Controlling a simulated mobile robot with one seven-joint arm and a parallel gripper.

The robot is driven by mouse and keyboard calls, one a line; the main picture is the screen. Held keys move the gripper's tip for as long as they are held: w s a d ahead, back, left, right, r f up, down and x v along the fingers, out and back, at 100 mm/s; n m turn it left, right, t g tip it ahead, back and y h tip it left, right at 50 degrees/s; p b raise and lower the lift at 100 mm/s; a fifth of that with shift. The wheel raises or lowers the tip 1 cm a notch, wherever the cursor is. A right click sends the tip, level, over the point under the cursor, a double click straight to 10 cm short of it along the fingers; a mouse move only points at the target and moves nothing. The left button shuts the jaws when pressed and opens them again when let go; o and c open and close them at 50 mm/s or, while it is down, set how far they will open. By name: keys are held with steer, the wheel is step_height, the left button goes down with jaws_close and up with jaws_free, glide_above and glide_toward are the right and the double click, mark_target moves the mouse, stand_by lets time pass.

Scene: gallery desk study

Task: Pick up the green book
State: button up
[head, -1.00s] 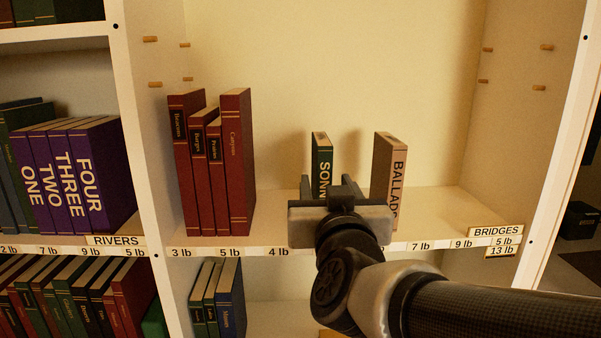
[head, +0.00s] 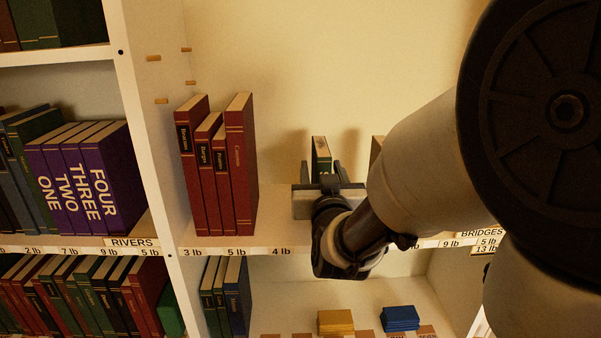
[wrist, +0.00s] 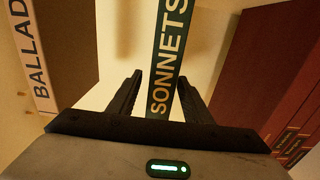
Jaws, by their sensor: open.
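The green book (head: 321,155), with "SONNETS" on its spine, stands upright on the middle shelf. In the head view only its upper part shows above my gripper (head: 322,174). In the wrist view the green book (wrist: 167,62) runs down between the two fingers of my gripper (wrist: 165,85). The fingers are open, one on each side of the spine, with a visible gap at least on the left side. Whether the fingertips reach past the spine's front face is hard to tell.
Several red books (head: 240,165) stand to the left of the green book. The tan "BALLADS" book (wrist: 38,55) stands on its other side, mostly hidden by my arm in the head view. A shelf edge with weight labels (head: 230,250) runs below.

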steer(key=shift+w, duration=1.2)
jaws_close()
steer(key=shift+r, duration=0.15)
step_height(320, 180, up, 10)
steer(key=shift+p, duration=0.85)
